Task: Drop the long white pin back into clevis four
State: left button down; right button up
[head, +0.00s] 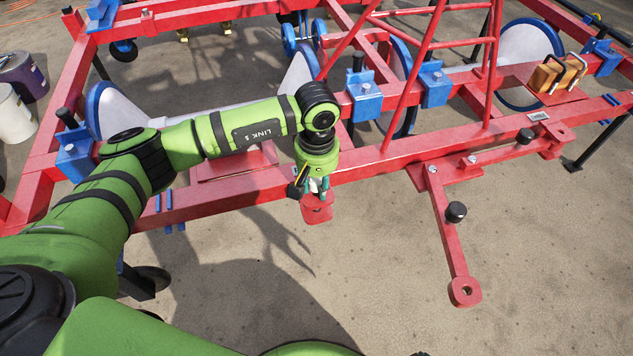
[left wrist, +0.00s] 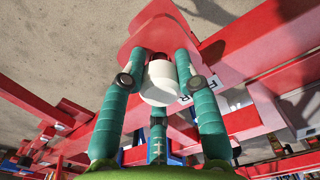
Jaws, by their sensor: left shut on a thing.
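My left gripper (head: 317,190) points down over a red clevis plate (head: 317,213) on the front beam of the red frame. In the left wrist view its teal fingers (left wrist: 160,68) close from both sides on the white pin (left wrist: 160,88). Only the pin's round white head shows; its shank is hidden under it. The red clevis (left wrist: 137,42) lies just beyond the pin head, with a dark red spot beside the head. I cannot tell whether the shank is in a hole. Partly hidden dark lettering stands on a white label beside it. My right gripper is not in view.
The red frame beam (head: 400,155) runs across behind the gripper. A red drawbar link (head: 450,235) with a black knob (head: 456,212) reaches forward on the right. A purple bucket (head: 22,75) and a white bucket (head: 14,118) stand at left. The front ground is clear.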

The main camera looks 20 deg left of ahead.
pick_arm(q)
jog(key=shift+f, duration=0.15)
jog(key=c, duration=0.8)
grip_release()
jog(key=shift+c, duration=0.2)
notch_tip(320, 180, up, 12)
jog(key=shift+r, duration=0.1)
